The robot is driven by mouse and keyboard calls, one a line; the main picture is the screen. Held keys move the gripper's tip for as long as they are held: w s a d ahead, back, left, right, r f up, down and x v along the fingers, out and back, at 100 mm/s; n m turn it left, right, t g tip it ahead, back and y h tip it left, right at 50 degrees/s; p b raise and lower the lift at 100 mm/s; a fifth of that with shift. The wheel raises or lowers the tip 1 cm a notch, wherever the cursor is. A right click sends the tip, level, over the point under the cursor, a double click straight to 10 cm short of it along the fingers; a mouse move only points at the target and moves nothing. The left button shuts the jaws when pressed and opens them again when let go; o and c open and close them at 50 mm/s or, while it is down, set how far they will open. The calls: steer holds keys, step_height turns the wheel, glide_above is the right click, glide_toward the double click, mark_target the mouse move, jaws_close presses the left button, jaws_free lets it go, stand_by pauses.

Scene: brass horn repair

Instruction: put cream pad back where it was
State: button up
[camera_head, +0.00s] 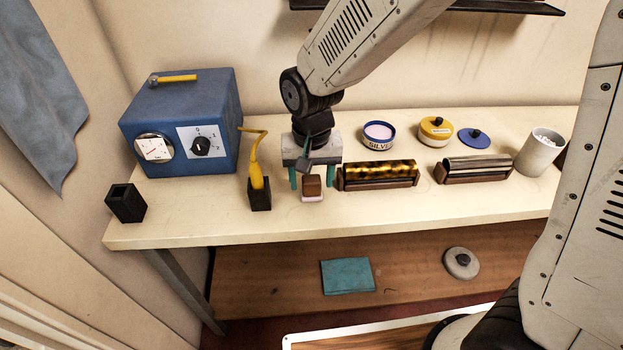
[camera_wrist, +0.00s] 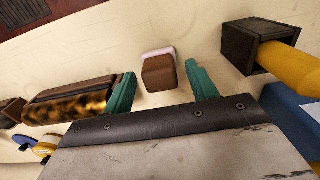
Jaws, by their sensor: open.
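A small block with a brown upper part and a pale pinkish-cream pad (camera_head: 313,197) under it stands on the bench top. In the wrist view the pale pad (camera_wrist: 158,51) shows as a strip beyond the brown part (camera_wrist: 159,74). My gripper (camera_head: 312,184) is over the bench, pointing down, with its two teal fingers apart. In the wrist view the block appears between the fingers of my gripper (camera_wrist: 165,87), with gaps on both sides and no visible contact. I cannot tell how far the fingertips are above the bench.
A black holder (camera_head: 260,197) with a yellow tool stands left of my gripper; a tortoiseshell roller in a cradle (camera_head: 378,176) is close right. A blue box (camera_head: 182,120), an empty black holder (camera_head: 126,204) and a silver tin (camera_head: 379,135) share the bench. A teal cloth (camera_head: 347,276) lies below.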

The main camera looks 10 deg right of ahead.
mark_target(311, 180)
step_height(311, 180, up, 11)
steer(key=s+d+r, duration=0.3)
steer(key=s+d, duration=0.1)
steer(key=d, duration=0.2)
steer(key=s+d+r, duration=0.3)
steer(key=d, duration=0.3)
steer(key=s+d+t, duration=0.1)
steer(key=s+d, duration=0.7)
steer(key=s, duration=0.4)
steer(key=shift+s+d+r, duration=0.25)
steer(key=shift+s+d, duration=0.1)
steer(key=shift+d, duration=0.05)
